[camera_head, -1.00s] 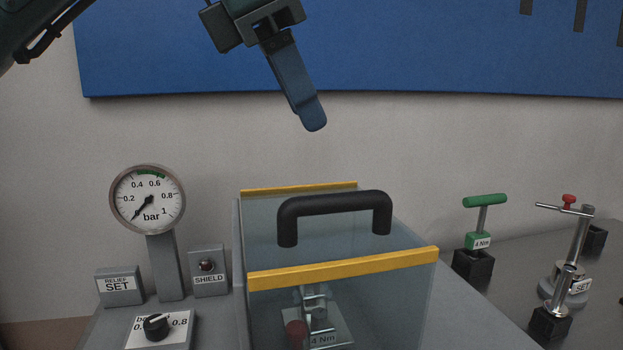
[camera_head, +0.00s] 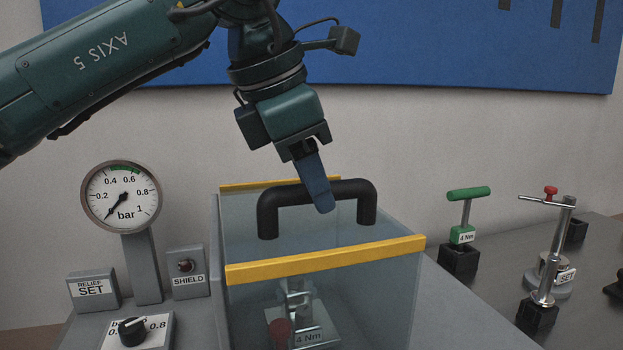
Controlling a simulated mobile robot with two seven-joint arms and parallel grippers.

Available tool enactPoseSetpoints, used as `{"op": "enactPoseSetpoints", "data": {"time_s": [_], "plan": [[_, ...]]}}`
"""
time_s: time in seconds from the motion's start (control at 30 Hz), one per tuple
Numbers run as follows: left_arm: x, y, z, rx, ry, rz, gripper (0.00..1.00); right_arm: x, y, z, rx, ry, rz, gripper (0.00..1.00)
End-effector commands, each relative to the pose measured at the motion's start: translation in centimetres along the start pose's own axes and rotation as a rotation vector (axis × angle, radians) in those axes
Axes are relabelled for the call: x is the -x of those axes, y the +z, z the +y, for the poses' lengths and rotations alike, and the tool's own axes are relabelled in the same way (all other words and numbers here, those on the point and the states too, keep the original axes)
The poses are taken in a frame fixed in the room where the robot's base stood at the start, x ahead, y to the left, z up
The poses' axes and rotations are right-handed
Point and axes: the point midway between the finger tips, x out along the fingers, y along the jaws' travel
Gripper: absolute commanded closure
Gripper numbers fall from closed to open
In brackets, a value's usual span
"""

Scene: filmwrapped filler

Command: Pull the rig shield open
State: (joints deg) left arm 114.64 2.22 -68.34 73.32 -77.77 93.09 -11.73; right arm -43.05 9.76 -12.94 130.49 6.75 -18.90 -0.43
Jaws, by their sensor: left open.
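The rig shield (camera_head: 240,225) is a clear box with yellow edge strips, standing over a metal fixture (camera_head: 300,320) marked 4 Nm. A black arched handle (camera_head: 275,196) stands on its top. My left gripper (camera_head: 319,196) points down at the handle. The gripper is open, and I cannot tell whether the finger touches the bar. The shield's top and front look closed over the fixture. My right gripper is not in view.
A pressure gauge (camera_head: 122,196) on a post, a RELIEF SET block (camera_head: 92,291), a SHIELD indicator block (camera_head: 187,271) and a dial knob (camera_head: 132,331) stand left of the shield. A green-handled tool (camera_head: 467,194) and a red-knobbed tool (camera_head: 550,191) stand at the right.

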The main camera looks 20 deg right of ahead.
Motion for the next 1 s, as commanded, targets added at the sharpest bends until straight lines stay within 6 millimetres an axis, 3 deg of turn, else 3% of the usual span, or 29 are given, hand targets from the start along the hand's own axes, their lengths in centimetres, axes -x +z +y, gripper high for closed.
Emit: {"op": "enactPoseSetpoints", "data": {"time_s": [0.3, 0.83, 1.0], "plan": [[-0.27, 0.01, -0.01, 0.0, 0.0, 0.0, 0.57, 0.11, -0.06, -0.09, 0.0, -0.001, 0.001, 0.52], [-0.24, 0.01, -0.01, 0.0, 0.0, 0.0, 1.0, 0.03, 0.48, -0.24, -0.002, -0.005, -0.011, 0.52], [-0.23, 0.01, -0.01, 0.0, 0.0, 0.0, 1.0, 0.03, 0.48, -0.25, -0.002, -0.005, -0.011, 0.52]]}}
